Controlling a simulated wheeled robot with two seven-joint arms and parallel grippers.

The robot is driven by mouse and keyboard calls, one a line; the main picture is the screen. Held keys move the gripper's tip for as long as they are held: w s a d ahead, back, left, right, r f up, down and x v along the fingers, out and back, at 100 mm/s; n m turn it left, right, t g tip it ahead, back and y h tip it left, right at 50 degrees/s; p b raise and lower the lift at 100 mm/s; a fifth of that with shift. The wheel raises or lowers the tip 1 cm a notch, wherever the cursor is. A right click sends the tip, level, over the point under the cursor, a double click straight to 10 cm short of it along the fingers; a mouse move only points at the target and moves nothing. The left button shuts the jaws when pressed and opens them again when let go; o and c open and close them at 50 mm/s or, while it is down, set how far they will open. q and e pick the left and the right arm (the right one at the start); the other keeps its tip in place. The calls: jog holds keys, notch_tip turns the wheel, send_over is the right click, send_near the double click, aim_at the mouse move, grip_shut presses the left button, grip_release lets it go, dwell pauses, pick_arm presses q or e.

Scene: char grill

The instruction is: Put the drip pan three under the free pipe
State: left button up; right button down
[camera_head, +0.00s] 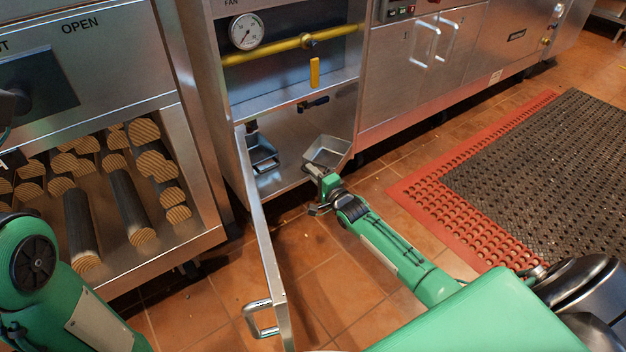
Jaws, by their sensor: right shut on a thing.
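My right gripper (322,177) is shut on a small square metal drip pan (327,150) and holds it up in front of the open cabinet (290,133), at its right side. The pan looks roughly level, with its open side up. Another metal pan (262,157) sits inside the cabinet at the left, below a short dark pipe (252,127). A second pipe with a dark valve handle (314,104) sticks out higher up, right of the middle. What lies directly under it is partly hidden by the held pan. Of my left arm only green links show at the lower left; its gripper is out of view.
The open cabinet door (265,235) with its handle (262,318) stands out toward me, left of my right arm. A yellow gas pipe (290,46) and a gauge (246,32) are above. Logs (130,205) fill a bay at left. Mats (545,180) lie on the right floor.

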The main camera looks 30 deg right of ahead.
jog(key=c, duration=1.5)
grip_release()
jog(key=shift+f, duration=0.25)
